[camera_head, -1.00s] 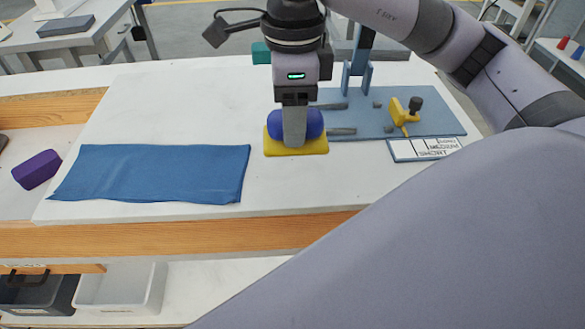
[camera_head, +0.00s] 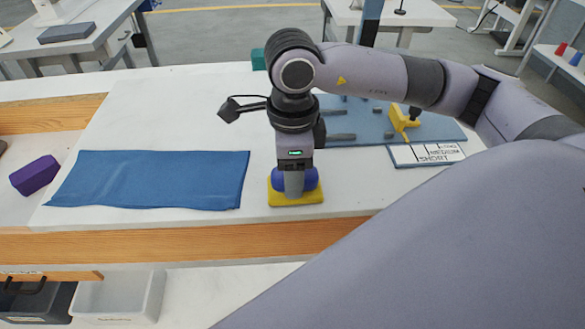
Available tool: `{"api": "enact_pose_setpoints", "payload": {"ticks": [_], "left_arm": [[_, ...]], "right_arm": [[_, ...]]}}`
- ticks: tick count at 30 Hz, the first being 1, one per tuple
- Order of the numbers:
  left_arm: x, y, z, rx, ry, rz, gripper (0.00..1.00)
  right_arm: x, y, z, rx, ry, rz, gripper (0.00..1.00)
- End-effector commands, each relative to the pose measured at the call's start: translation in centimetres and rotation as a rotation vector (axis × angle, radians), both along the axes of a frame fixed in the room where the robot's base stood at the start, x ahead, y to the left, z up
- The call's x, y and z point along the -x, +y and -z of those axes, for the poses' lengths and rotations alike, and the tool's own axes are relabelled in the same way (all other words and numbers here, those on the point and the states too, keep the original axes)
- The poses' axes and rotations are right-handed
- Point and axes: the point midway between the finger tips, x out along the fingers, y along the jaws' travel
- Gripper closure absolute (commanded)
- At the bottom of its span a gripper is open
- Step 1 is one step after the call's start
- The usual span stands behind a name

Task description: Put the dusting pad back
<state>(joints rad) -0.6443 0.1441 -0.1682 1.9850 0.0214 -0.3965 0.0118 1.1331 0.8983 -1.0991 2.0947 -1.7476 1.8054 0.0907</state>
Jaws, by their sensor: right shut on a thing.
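The dusting pad, a yellow base (camera_head: 296,198) with a rounded blue grip (camera_head: 312,180), is near the front edge of the white table, right of the blue cloth. My right gripper (camera_head: 294,188) points straight down and is shut on the blue grip. The fingers cover the middle of the grip. I cannot tell whether the pad's underside touches the table. My left gripper is not in the picture.
A blue cloth (camera_head: 150,180) lies flat on the white table (camera_head: 180,100). A purple block (camera_head: 35,175) is at the far left. A blue fixture board (camera_head: 350,115) with a yellow clamp (camera_head: 404,120) and a labelled card (camera_head: 428,154) lies behind right. Bins (camera_head: 118,297) sit below the front edge.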

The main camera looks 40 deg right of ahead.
Motion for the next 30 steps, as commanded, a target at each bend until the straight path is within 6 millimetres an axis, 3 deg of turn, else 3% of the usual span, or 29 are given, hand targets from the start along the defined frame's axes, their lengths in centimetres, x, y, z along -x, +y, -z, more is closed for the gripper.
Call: {"api": "enact_pose_setpoints", "payload": {"ticks": [3, 4, 6, 19, 30], "left_arm": [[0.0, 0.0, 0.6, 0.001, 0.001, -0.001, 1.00], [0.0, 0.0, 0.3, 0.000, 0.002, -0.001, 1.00], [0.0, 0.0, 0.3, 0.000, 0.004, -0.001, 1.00], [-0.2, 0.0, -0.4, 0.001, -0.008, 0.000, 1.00], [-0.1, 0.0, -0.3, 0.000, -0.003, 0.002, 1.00]], "right_arm": [[0.0, 0.0, 0.5, -0.001, -0.001, 0.000, 0.80], [0.0, 0.0, 0.3, 0.000, 0.000, 0.000, 0.41], [0.0, 0.0, 0.2, 0.000, 0.000, 0.000, 0.26], [-0.1, 0.0, -0.6, -0.001, -0.003, 0.000, 0.26], [-0.1, 0.1, -8.8, -0.002, -0.006, 0.000, 0.26]]}}
